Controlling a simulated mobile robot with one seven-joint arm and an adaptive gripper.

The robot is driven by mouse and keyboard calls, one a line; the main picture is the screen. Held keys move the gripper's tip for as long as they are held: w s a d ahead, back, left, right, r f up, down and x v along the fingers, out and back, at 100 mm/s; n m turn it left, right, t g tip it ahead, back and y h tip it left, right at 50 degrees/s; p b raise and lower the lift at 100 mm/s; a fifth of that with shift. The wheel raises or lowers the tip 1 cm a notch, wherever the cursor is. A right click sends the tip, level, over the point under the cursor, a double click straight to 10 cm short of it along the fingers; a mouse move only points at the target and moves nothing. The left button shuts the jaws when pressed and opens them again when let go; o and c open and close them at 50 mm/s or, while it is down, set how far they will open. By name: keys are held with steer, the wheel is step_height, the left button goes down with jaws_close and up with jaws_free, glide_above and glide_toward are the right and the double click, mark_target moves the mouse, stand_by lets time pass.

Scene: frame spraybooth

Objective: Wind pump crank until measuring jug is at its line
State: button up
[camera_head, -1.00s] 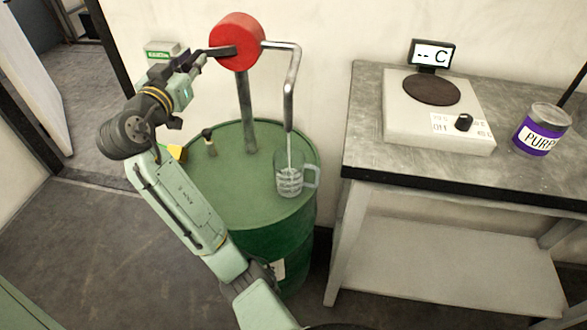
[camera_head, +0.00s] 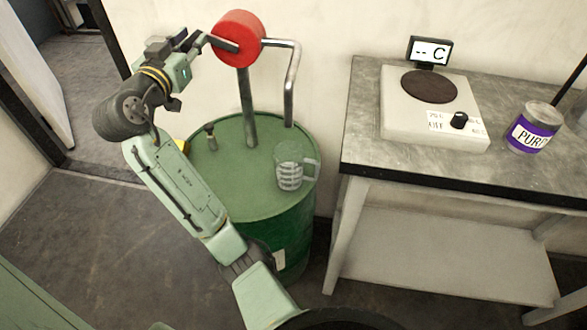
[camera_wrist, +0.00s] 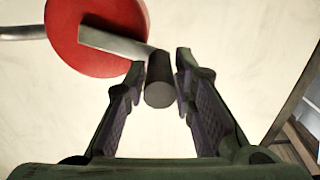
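The pump is a red round housing (camera_head: 238,38) on a grey post above a green drum. Its grey crank arm (camera_head: 222,43) points left and slightly up from the hub. The left finger touches the handle; contact on the right is hard to make out. The clear measuring jug (camera_head: 289,168) stands upright on the drum below the spout (camera_head: 291,95). Grey marks show on it; its liquid level cannot be read. No stream shows.
The green drum top (camera_head: 235,185) also carries a small bung-like fitting (camera_head: 211,137). To the right, a grey workbench (camera_head: 365,120) holds a hotplate (camera_head: 435,122) showing "-- C" and a purple-labelled tin (camera_head: 535,128). A wall is close behind the pump.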

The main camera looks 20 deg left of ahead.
steer(key=shift+o, duration=0.8)
steer(key=shift+f, duration=0.2)
steer(key=shift+c, duration=0.2)
steer(key=c, duration=0.7)
steer(key=shift+o, duration=0.2)
